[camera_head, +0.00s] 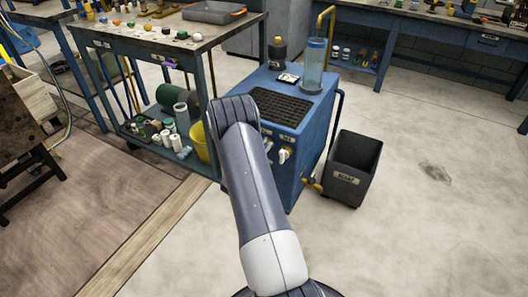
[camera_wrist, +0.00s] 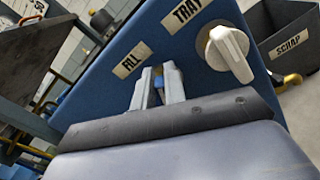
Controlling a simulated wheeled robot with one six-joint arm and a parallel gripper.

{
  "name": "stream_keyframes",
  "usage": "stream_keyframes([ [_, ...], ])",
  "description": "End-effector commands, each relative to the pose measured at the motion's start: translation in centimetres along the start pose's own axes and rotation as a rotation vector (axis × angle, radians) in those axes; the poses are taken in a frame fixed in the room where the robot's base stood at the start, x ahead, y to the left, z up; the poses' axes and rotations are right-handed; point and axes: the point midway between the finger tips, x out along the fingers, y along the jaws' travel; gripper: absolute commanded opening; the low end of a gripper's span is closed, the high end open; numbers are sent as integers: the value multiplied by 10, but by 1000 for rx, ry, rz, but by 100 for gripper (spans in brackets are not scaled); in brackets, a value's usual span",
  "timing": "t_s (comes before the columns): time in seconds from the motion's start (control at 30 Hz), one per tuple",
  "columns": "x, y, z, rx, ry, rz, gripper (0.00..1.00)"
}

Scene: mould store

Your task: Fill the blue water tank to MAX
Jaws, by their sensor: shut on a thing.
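The blue machine cabinet (camera_head: 313,130) stands in the middle of the head view. The see-through bluish water tank (camera_head: 314,68) stands upright on its top, back right. Its MAX mark and water level are too small to read. My gripper (camera_wrist: 158,88) is at the cabinet's front, beside the FILL label (camera_wrist: 131,61). Its fingers are shut on the FILL knob, which they mostly hide. A white knob (camera_wrist: 231,52) sits to the right, by the TRAY label (camera_wrist: 188,12). My arm hides the gripper in the head view.
A black grate (camera_head: 281,108) and a dark bottle (camera_head: 277,52) are on the cabinet top. A dark scrap bin (camera_head: 353,166) stands right of it. A cluttered workbench (camera_head: 150,45) is left. The floor at right is clear.

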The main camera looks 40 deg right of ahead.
Motion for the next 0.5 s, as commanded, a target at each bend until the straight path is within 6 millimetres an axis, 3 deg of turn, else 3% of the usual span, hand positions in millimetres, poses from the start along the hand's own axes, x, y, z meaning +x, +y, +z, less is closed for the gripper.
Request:
stream_keyframes([
  [0.4,0,-1,0,27,1,-1,0],
  [0.43,0,-1,0,27,1,-1,14],
  [0.5,0,-1,0,26,1,-1,20],
])
